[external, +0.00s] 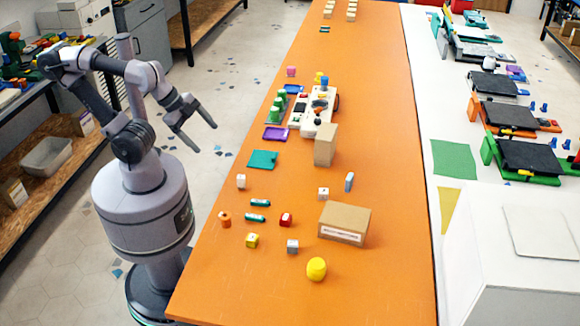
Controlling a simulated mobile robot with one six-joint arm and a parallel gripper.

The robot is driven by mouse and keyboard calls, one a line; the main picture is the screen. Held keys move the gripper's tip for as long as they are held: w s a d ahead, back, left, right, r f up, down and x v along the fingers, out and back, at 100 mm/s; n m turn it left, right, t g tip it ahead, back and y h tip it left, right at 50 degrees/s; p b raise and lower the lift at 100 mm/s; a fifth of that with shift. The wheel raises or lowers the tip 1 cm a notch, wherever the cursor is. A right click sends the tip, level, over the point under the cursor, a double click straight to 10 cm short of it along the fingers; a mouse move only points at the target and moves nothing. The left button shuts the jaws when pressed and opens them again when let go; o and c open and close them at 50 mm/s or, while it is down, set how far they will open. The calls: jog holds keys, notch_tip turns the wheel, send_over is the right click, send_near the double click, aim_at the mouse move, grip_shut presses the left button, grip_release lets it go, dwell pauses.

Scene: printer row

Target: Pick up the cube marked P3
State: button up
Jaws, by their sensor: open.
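Several small cubes stand on the orange table (220,290), and their marks are too small to read, so I cannot tell which is P3. There is a white cube (241,181) at the left edge, another white cube (323,194) near the middle, a red cube (286,220), a yellow cube (252,240), a grey-blue cube (292,246) and a pink one (291,71) farther back. My gripper (205,138) is open and empty. It hangs beside the table's left edge, apart from all cubes.
A teal mat (262,160) and a white machine (318,112) lie farther back. The table's near left corner is clear.

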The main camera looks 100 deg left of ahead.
jog(key=c, duration=0.4)
